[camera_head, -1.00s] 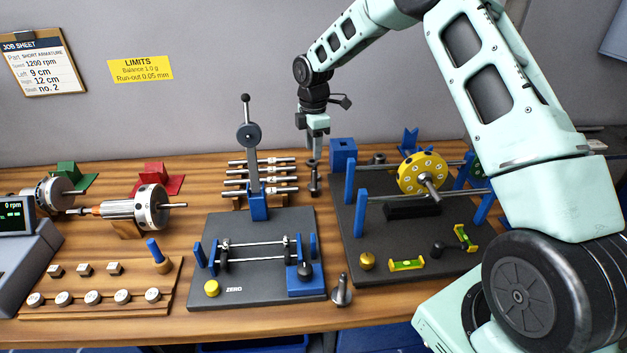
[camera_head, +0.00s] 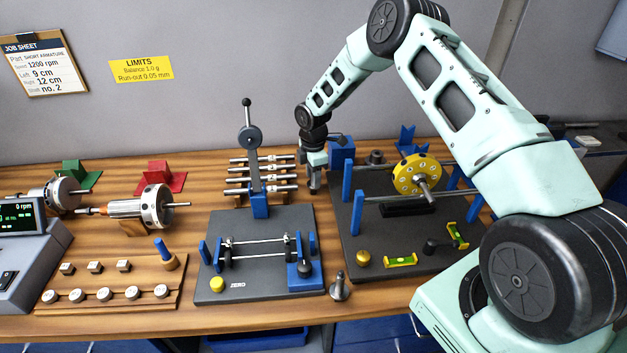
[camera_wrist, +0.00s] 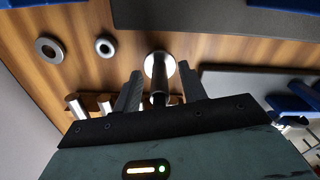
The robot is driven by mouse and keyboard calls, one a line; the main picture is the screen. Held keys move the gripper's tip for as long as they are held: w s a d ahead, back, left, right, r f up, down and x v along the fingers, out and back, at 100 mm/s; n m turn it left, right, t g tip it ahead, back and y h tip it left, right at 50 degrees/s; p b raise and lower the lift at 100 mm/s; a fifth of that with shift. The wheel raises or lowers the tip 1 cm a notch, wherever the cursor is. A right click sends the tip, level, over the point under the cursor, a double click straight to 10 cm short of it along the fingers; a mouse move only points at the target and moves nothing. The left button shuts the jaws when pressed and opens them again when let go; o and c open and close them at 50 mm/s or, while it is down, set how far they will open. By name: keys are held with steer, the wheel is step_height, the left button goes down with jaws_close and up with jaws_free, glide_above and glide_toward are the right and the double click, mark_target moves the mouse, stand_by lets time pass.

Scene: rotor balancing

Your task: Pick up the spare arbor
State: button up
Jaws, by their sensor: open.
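An upright arbor with a dark stem and a bright round flange (camera_wrist: 158,64) shows in the wrist view; I take it for the spare arbor. My gripper (camera_head: 314,186) points down at the table between the shaft rack and the right-hand stand. In the wrist view its two fingers are apart, one on each side of the dark stem. I cannot tell whether either finger touches it. In the head view the arbor is mostly hidden by my fingers.
The shaft rack with several steel rods (camera_head: 262,176) is close on the left. The right-hand stand (camera_head: 400,250) with a yellow disc (camera_head: 417,174) and a blue block (camera_head: 341,151) is close on the right. Another flanged piece (camera_head: 339,288) stands at the front. Two rings (camera_wrist: 105,46) lie nearby.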

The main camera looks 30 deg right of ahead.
jaws_close()
steer(key=shift+r, duration=0.1)
